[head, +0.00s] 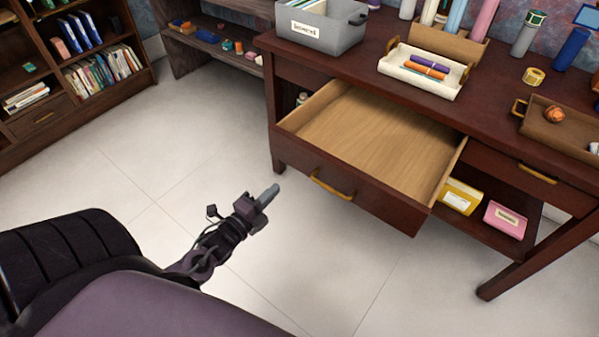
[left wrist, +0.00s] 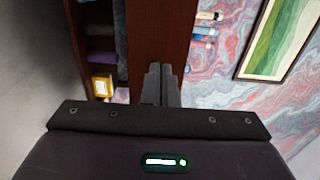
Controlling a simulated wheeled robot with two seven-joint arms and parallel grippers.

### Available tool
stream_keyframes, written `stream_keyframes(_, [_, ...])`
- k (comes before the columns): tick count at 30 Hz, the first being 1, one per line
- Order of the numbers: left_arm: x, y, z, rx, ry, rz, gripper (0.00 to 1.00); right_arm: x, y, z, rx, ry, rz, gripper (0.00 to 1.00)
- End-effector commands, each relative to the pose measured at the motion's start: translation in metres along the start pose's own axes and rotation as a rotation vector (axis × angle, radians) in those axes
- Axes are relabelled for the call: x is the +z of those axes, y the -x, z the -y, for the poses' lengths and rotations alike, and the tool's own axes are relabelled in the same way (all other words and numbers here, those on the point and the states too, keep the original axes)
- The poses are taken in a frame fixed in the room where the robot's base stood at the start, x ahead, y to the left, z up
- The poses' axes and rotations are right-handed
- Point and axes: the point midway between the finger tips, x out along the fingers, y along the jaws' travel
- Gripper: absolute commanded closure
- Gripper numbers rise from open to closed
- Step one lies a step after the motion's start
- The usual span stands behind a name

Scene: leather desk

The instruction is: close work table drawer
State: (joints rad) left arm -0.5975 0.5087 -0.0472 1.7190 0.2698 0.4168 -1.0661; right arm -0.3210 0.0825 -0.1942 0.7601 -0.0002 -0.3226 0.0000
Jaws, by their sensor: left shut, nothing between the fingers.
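The work table (head: 480,95) is dark reddish wood and stands at the right in the head view. Its drawer (head: 375,140) is pulled far out, with an empty light-wood inside and a brass handle (head: 333,189) on its dark front. My left gripper (head: 268,193) is shut and empty, in front of the drawer and to the left of its handle, apart from it. In the left wrist view its fingers (left wrist: 161,84) are together, with dark wood behind them. My right gripper is not in view.
On the table stand a grey bin (head: 322,27), a white tray with markers (head: 423,70) and a wooden tray (head: 560,127). A yellow box (head: 460,197) and a pink box (head: 505,219) lie on the lower shelf. A bookcase (head: 60,60) stands at left. Tiled floor (head: 150,150) is clear.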

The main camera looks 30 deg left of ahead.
Motion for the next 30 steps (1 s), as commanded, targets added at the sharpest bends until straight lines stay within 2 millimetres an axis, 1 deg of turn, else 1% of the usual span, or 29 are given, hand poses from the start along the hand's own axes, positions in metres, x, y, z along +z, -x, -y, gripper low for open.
stream_keyframes(1, [0.000, -0.013, 0.001, -0.004, 0.001, 0.001, 1.00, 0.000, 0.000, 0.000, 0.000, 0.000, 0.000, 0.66])
stream_keyframes(3, [0.000, -0.028, 0.001, -0.005, 0.001, 0.001, 1.00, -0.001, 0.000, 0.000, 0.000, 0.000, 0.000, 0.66])
stream_keyframes(9, [0.000, -0.070, 0.000, -0.001, 0.004, 0.002, 1.00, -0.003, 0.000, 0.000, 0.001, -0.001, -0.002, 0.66])
stream_keyframes(12, [0.000, -0.086, 0.000, -0.001, 0.003, 0.002, 1.00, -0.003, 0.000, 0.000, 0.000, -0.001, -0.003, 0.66])
stream_keyframes(15, [0.000, -0.098, -0.001, 0.001, 0.004, 0.001, 1.00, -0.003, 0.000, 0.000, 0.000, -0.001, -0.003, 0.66])
stream_keyframes(21, [0.000, -0.108, -0.001, 0.003, 0.004, 0.001, 1.00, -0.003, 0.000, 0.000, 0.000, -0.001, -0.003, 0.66])
stream_keyframes(30, [0.000, -0.109, -0.002, 0.003, 0.004, 0.001, 1.00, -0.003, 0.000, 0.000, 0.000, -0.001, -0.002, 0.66])
